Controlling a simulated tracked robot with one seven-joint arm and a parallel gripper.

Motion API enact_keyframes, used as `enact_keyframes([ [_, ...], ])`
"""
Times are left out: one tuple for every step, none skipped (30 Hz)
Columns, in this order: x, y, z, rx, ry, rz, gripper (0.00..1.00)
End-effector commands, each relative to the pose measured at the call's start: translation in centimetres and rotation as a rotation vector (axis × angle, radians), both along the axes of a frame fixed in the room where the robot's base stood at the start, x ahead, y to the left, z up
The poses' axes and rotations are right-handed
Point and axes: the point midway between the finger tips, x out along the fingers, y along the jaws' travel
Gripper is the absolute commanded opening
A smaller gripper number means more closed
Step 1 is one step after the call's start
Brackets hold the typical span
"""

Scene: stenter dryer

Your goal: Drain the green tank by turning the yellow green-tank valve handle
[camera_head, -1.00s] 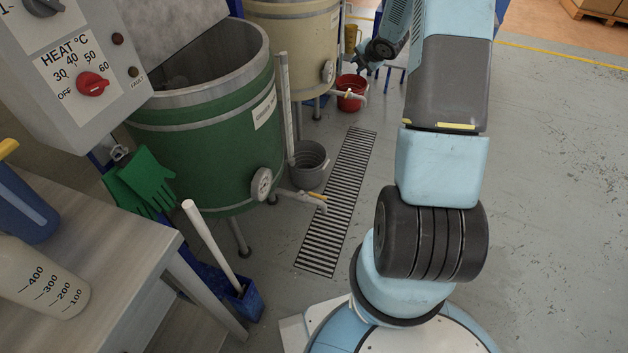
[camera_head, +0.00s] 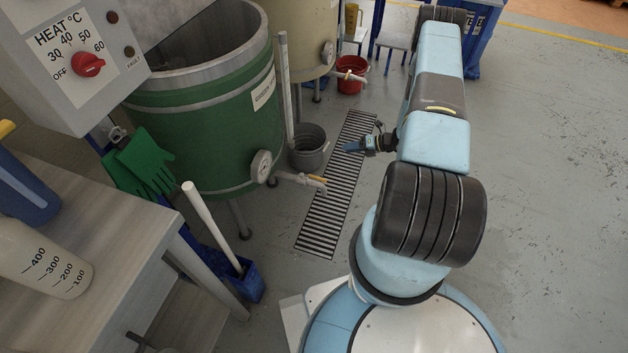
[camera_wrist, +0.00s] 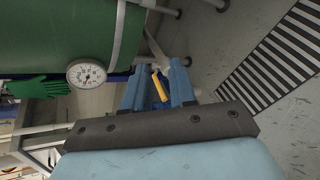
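The green tank (camera_head: 200,130) stands left of centre in the head view, with a round gauge on its lower side. A drain pipe sticks out of it with the yellow valve handle (camera_head: 317,178) on top. My gripper (camera_head: 347,147) is above and right of the handle in the head view, apart from it in the picture. In the wrist view my gripper (camera_wrist: 158,82) is open, its two blue fingers spread. The yellow handle (camera_wrist: 160,88) shows in the gap between them. I cannot tell how far beyond the fingertips it lies.
A grey bucket (camera_head: 308,150) stands on the floor behind the valve. A floor grate (camera_head: 322,225) runs alongside. A cream tank (camera_head: 300,40) and a red bucket (camera_head: 350,84) are farther back. A table (camera_head: 110,240) is at left. Floor at right is clear.

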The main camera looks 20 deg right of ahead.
Motion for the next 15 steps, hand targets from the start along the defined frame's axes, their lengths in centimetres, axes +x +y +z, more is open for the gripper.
enact_keyframes([
  [-1.6,0.6,-1.6,0.030,-0.015,0.029,0.26],
  [-2.5,1.0,-2.3,0.047,-0.030,0.049,0.26],
  [-3.5,1.4,-3.2,0.069,-0.049,0.070,0.26],
  [-4.3,1.7,-3.7,0.084,-0.061,0.086,0.26],
  [-5.0,2.0,-4.2,0.100,-0.074,0.100,0.26],
  [-5.8,2.4,-4.8,0.117,-0.090,0.117,0.26],
  [-6.4,2.6,-5.2,0.129,-0.101,0.127,0.26],
  [-6.9,2.8,-5.5,0.140,-0.110,0.135,0.26],
  [-7.5,3.1,-5.9,0.154,-0.122,0.146,0.26],
  [-7.9,3.2,-6.1,0.161,-0.128,0.151,0.26],
  [-8.2,3.3,-6.3,0.168,-0.133,0.156,0.26],
  [-8.5,3.5,-6.5,0.175,-0.140,0.162,0.26],
  [-8.7,3.6,-6.5,0.179,-0.145,0.165,0.26],
  [-8.7,3.7,-6.6,0.182,-0.147,0.167,0.26],
  [-8.8,3.9,-6.7,0.185,-0.149,0.169,0.26],
])
